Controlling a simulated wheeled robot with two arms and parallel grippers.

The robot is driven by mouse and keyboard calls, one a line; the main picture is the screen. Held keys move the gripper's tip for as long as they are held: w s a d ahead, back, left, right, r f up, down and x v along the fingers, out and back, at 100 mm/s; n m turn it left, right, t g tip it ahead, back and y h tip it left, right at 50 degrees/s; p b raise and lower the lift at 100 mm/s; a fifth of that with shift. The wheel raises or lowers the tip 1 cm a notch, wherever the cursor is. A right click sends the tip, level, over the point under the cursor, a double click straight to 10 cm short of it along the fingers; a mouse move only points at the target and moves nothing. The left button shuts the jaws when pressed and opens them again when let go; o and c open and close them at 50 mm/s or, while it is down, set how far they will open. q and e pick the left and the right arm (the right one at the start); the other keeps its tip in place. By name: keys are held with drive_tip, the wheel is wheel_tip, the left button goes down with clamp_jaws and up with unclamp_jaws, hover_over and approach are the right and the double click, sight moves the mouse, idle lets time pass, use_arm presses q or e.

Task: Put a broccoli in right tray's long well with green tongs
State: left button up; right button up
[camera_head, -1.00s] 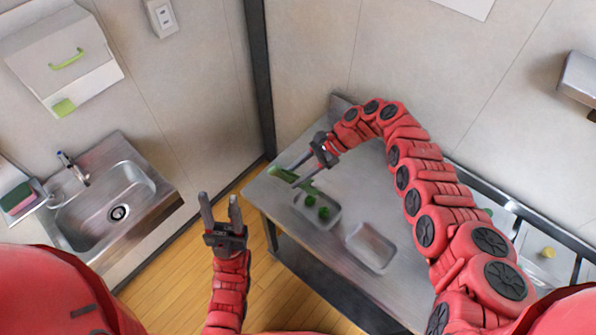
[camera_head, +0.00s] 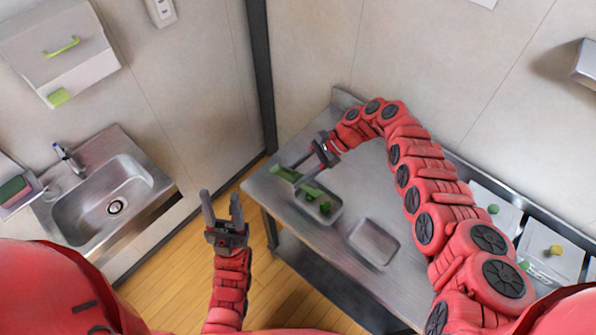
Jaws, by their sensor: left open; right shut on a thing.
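My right gripper (camera_head: 299,175) is shut on the green tongs (camera_head: 285,174), whose tip end reaches over a metal dish (camera_head: 333,219). Small dark green broccoli (camera_head: 325,207) lies in that dish, partly covered by the tongs. I cannot tell whether the tongs touch it. My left gripper (camera_head: 222,207) is open and empty, in front of the table's left end. Pale trays (camera_head: 545,240) show at the right edge, partly behind my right arm; their wells are not clear.
A second, empty metal dish (camera_head: 374,243) sits on the steel table (camera_head: 352,190). A green piece (camera_head: 493,209) and a yellow piece (camera_head: 555,250) show at the pale trays. A sink (camera_head: 112,200) stands at the left. My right arm spans the table's right side.

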drive_tip(key=shift+f+b, duration=0.35)
drive_tip(key=shift+f, duration=0.3)
wheel_tip(320, 180, down, 3)
drive_tip(key=shift+f+b, duration=0.2)
drive_tip(key=shift+b, duration=1.05)
clamp_jaws()
